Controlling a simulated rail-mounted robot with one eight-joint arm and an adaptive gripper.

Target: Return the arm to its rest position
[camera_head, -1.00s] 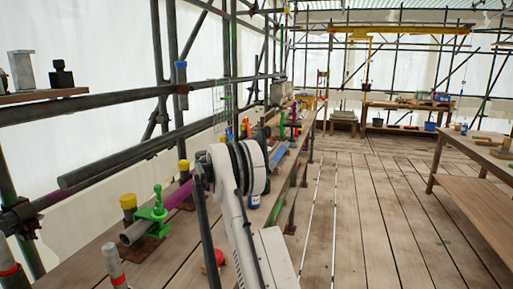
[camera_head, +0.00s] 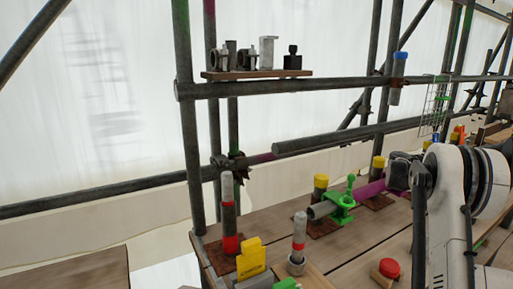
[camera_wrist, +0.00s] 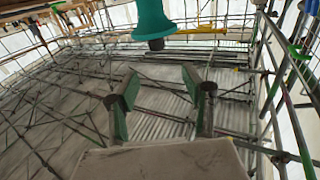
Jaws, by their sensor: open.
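My arm (camera_head: 452,215) rises at the right of the head view, white with black joint rings. My gripper cannot be made out in the head view. In the wrist view my gripper (camera_wrist: 160,82) is open, its two green-padded fingers spread apart with nothing between them. A teal, bell-shaped thing (camera_wrist: 153,24) shows at the top of the wrist view, beyond the fingertips and apart from them. Scaffold tubes and pale sheeting fill the background there.
A scaffold rail (camera_head: 330,85) crosses near a small shelf (camera_head: 257,74) holding several small parts. On the bench stand a yellow-capped post (camera_head: 321,187), a green clamp (camera_head: 342,203), a red-banded tube (camera_head: 229,215), a yellow block (camera_head: 251,258) and a red button (camera_head: 389,268).

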